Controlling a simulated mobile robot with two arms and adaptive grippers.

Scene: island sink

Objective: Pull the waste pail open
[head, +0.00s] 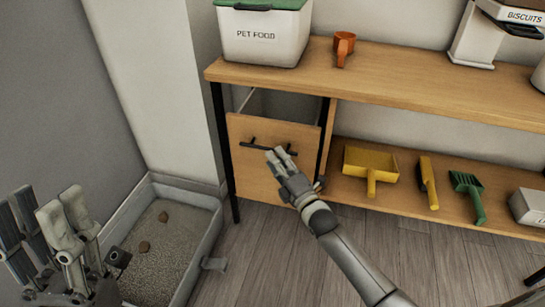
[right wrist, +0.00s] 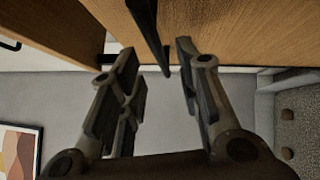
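The waste pail has a wooden front (head: 250,178) under the left end of the wooden bench, with a dark bar handle (head: 262,146) across it. A grey opening shows between the front's top edge and the bench top. My right gripper (head: 281,154) is at the right part of the handle. In the right wrist view its fingers (right wrist: 158,72) are spread, and the dark handle (right wrist: 150,35) shows between them with gaps on both sides. Contact cannot be told. My left gripper (head: 42,222) is open and empty at the lower left, away from the pail.
A litter box (head: 165,250) stands on the floor at left, near the pail. A yellow dustpan (head: 370,161), a brush (head: 427,180) and a green scoop (head: 467,193) are on the lower shelf. A pet food bin (head: 262,35) and an orange scoop (head: 343,45) stand on top. Floor in front is clear.

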